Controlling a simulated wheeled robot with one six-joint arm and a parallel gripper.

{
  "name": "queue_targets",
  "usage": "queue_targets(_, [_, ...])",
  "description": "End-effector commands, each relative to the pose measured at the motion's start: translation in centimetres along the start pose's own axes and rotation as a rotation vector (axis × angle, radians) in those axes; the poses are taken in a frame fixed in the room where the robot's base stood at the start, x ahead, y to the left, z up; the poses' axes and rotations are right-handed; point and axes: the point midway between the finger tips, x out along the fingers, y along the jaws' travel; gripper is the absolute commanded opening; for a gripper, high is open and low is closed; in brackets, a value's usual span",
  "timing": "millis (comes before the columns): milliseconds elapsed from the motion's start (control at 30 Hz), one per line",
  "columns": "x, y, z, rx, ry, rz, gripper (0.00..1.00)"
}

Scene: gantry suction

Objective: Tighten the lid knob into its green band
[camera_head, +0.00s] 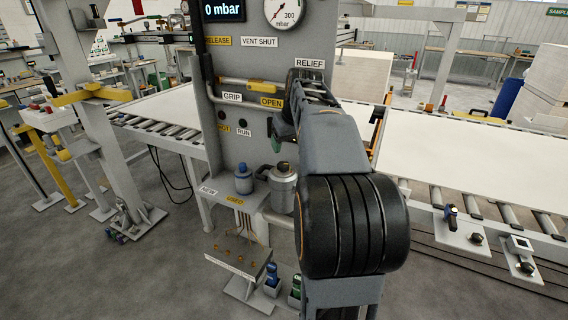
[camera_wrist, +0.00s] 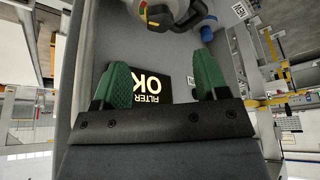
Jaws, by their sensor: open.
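A grey metal canister (camera_head: 283,188) stands on a shelf at the foot of the grey panel. A small dark knob (camera_head: 282,166) sits on its lid, with a dark handle at its side. Part of what looks like the canister (camera_wrist: 160,12) shows at that view's top edge, beyond the fingertips. In the head view my arm hides most of my gripper.
A blue-capped bottle (camera_head: 243,182) stands left of the canister. A pipe with a yellow OPEN handle (camera_head: 262,87) and a gauge (camera_head: 284,12) are on the panel above. Roller conveyors with white sheets (camera_head: 480,160) flank the panel. Grey floor is clear at the lower left.

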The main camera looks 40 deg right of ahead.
Motion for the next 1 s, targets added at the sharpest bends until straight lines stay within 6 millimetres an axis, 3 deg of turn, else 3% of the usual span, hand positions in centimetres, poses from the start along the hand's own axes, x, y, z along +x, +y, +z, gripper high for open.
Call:
queue_targets(200, [4.3,0.0,0.1,0.0,-0.004,-0.001,0.67])
queue_targets(400, [7.1,-0.1,0.0,0.0,-0.002,-0.001,0.67])
queue_targets(633, [8.7,-0.1,0.0,-0.001,0.0,0.0,0.67])
queue_targets(1000, [8.9,-0.1,0.0,0.0,0.001,0.001,0.66])
